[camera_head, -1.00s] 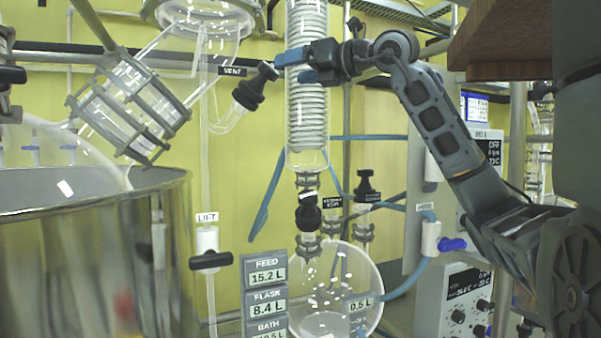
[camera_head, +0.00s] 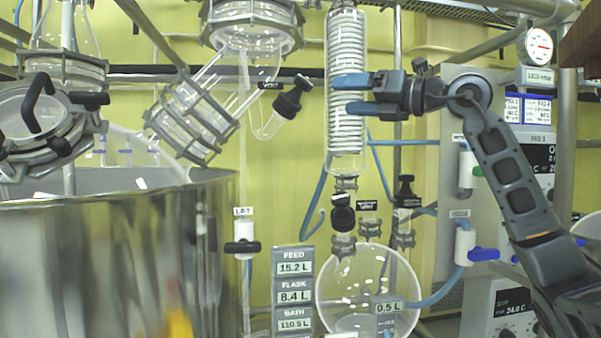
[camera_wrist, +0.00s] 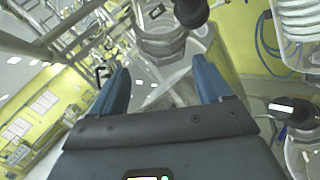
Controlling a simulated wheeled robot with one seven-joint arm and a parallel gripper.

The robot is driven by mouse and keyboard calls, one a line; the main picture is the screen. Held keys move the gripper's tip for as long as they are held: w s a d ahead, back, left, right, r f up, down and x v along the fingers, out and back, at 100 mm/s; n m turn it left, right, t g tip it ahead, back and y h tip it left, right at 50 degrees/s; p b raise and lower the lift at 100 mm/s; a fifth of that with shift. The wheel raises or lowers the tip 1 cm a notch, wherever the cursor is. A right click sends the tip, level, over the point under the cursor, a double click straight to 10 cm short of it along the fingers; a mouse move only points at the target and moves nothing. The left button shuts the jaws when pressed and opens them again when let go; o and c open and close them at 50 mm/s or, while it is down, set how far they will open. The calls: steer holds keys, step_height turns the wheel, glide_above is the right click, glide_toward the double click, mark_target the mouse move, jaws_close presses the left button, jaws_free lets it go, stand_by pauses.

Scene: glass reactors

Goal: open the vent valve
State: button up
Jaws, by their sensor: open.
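My gripper (camera_head: 342,94) is open and empty, to the right of the knob. Its blue fingers point left toward the knob, with a visible gap, and overlap the coil condenser in the picture. In the wrist view my fingers (camera_wrist: 160,68) are spread with nothing between them. A dark round knob (camera_wrist: 190,12) shows beyond them at the top; I cannot tell for sure that it is the vent knob.
The glass coil condenser (camera_head: 347,140) stands behind my gripper. Below it are a round flask (camera_head: 352,290) and black-capped valves (camera_head: 342,213). A large metal bath (camera_head: 120,260) fills the lower left. The LIFT valve (camera_head: 242,247) and a display stack (camera_head: 293,290) stand between.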

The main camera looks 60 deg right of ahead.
steer(key=w+a+f+m+t+y, duration=0.2)
steer(key=w+a+f+t+y, duration=0.1)
steer(key=a+f+y, duration=0.8)
steer(key=shift+w+a+f+y, duration=0.35)
steer(key=shift+a+f, duration=1.2)
steer(key=shift+a, duration=1)
steer(key=shift+f, duration=0.1)
steer(key=s+a+f+m+t+h, duration=0.3)
steer(key=a+f+m+t+h, duration=0.4)
steer(key=a+f+m, duration=0.6)
steer(key=s+a+f+m+g+h, duration=0.4)
steer(key=s+f+m, duration=0.3)
steer(key=f, duration=0.3)
steer(key=s+a+f+m+g+h, duration=0.4)
steer(key=s+f+m+g, duration=0.1)
steer(key=s+f+m, duration=0.3)
steer(key=shift+s+f+m, duration=0.2)
steer(key=shift+f+m, duration=0.4)
steer(key=shift+f, duration=0.3)
steer(key=s+f+g+y, duration=0.1)
steer(key=s+f, duration=0.1)
steer(key=s, duration=0.2)
steer(key=s+f+g+y, duration=0.1)
steer(key=s+g, duration=0.1)
steer(key=s, duration=0.1)
steer(key=s+a+f+g+y, duration=0.1)
steer(key=s+f+g, duration=0.1)
steer(key=s, duration=0.2)
steer(key=shift+s+f, duration=0.3)
steer(key=shift+f, duration=0.05)
